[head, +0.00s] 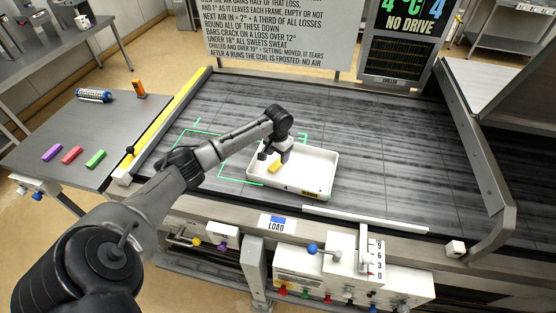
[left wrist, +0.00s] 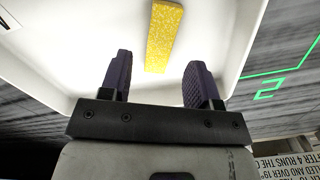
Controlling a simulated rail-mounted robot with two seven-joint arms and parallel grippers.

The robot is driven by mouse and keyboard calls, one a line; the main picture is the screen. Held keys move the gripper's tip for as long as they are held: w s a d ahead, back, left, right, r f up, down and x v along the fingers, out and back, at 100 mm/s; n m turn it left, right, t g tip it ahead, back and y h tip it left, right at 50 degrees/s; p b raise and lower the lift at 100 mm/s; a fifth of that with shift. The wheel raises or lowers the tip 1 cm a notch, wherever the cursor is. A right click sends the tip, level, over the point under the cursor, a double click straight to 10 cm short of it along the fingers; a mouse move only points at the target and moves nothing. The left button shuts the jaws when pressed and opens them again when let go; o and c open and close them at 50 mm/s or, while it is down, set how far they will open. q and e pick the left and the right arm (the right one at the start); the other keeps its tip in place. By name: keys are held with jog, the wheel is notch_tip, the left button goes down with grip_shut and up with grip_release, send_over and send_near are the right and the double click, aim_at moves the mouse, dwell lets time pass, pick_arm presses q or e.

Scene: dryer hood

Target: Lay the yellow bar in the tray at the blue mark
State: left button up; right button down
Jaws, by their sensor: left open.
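The yellow bar (head: 275,166) lies in the white tray (head: 322,180), in its left part; it also shows in the left wrist view (left wrist: 163,37), flat on the tray floor. My left gripper (head: 273,155) is open over the tray, right by the bar. In the left wrist view its two dark fingers (left wrist: 158,76) are apart, with the bar's near end between and just beyond their tips, touching neither. A blue mark (head: 278,219) sits on the LOAD label at the front edge, just in front of the tray. My right gripper is not in view.
Purple (head: 52,152), red (head: 72,155) and green (head: 95,159) bars lie on the left side table (head: 60,185). Green outline lines (head: 240,183) mark the dark belt (head: 390,130) around the tray. A white strip (head: 365,219) lies at the front right. The belt behind is clear.

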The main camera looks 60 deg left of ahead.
aim_at(278, 163)
pick_arm(q)
notch_tip(278, 163, up, 8)
dwell(0.4)
